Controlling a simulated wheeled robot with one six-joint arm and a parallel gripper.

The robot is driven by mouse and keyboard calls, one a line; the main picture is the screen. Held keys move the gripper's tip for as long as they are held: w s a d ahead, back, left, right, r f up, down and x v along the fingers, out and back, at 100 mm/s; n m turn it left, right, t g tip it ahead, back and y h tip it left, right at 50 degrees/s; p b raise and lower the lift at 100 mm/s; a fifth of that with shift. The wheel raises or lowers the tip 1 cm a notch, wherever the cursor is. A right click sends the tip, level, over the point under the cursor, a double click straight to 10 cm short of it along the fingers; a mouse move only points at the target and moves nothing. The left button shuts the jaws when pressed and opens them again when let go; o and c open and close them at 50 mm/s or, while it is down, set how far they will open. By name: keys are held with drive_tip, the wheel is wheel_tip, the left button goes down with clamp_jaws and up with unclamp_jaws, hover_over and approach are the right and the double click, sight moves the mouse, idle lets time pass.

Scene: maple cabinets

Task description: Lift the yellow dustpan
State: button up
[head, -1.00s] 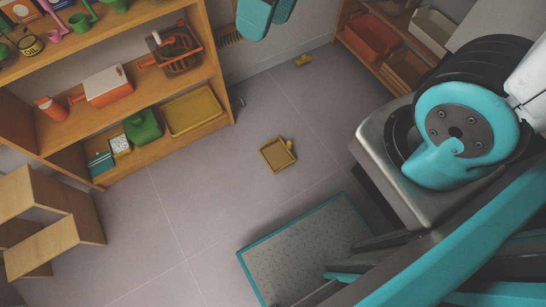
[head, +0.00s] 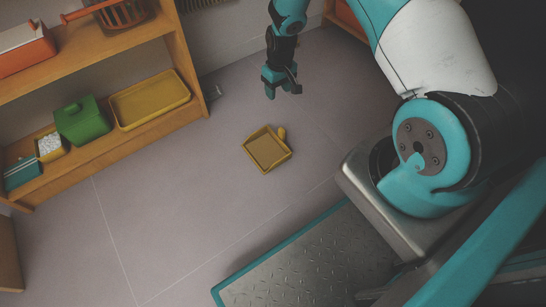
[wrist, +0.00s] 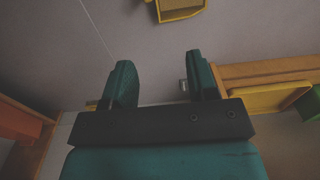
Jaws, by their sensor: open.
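The yellow dustpan (head: 267,150) lies flat on the tiled floor in the head view, its short handle toward the upper right. Part of it also shows at the top edge of the wrist view (wrist: 180,8). My gripper (head: 282,92) is above and beyond the dustpan in the head view, pointing down, apart from it. In the wrist view my gripper's two teal fingers (wrist: 160,80) are spread wide with nothing between them.
A wooden shelf (head: 120,58) at the left holds a yellow tray (head: 150,98), a green box (head: 83,122) and an orange-and-white box (head: 24,48). Another wooden cabinet edge is at the top. The floor around the dustpan is clear.

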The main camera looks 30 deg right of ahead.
drive_tip(key=b, duration=0.2)
approach(282, 129)
wheel_tip(282, 129, down, 6)
drive_tip(key=b, duration=0.6)
drive_tip(key=shift+s+a, duration=0.1)
drive_tip(key=shift+a, duration=0.05)
wheel_tip(282, 129, down, 6)
drive_tip(key=b, duration=0.5)
drive_tip(key=shift+f, duration=0.1)
clamp_jaws()
